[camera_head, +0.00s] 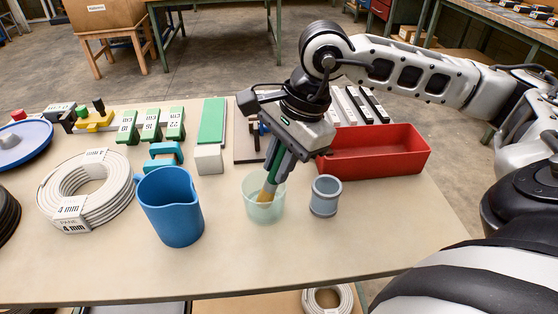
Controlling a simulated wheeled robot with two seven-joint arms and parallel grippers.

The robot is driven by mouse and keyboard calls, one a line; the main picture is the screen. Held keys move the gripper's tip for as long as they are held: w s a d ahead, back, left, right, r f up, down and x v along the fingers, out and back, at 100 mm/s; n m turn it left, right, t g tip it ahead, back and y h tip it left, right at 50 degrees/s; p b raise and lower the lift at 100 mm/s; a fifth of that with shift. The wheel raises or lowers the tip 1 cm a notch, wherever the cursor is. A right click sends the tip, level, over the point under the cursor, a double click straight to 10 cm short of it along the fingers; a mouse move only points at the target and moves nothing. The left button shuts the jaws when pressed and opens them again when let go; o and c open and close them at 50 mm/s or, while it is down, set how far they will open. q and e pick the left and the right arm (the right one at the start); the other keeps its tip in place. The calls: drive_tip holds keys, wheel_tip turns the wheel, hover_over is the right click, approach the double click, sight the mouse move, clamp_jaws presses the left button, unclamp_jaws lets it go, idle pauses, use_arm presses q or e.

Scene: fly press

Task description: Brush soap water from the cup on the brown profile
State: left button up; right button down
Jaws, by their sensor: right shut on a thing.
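My right gripper (277,163) comes in from the right, points down and is shut on a brush with a green handle. The brush's yellowish bristles (266,193) are down inside a translucent pale green cup (265,212) near the table's middle. The cup stands upright; the liquid in it cannot be made out clearly. Behind the gripper, a flat brownish board (243,148) is partly hidden by it. I cannot tell any brown profile for certain. My left gripper is not in view.
A blue jug (171,208) stands left of the cup and a grey-blue tin (325,196) close on its right. A red bin (375,152) sits behind the tin. A white cable coil (84,190) lies at left. The table's front strip is clear.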

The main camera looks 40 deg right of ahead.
drive_tip(key=shift+r, duration=0.1)
idle(0.5)
drive_tip(key=shift+r+p, duration=0.6)
drive_tip(key=shift+r, duration=0.05)
wheel_tip(320, 180, up, 2)
drive_tip(key=shift+r+p, duration=0.1)
drive_tip(key=shift+p, duration=0.55)
drive_tip(key=shift+r+p, duration=1.3)
drive_tip(key=shift+r, duration=0.65)
drive_tip(key=shift+r+p, duration=0.65)
drive_tip(key=shift+r, duration=0.45)
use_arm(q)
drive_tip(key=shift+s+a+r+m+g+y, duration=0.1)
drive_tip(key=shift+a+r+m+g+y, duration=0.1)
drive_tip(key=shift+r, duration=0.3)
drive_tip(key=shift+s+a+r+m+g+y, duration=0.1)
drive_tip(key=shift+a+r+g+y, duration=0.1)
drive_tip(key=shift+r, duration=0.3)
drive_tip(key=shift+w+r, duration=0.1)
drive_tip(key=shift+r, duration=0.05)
use_arm(e)
drive_tip(key=shift+r, duration=0.1)
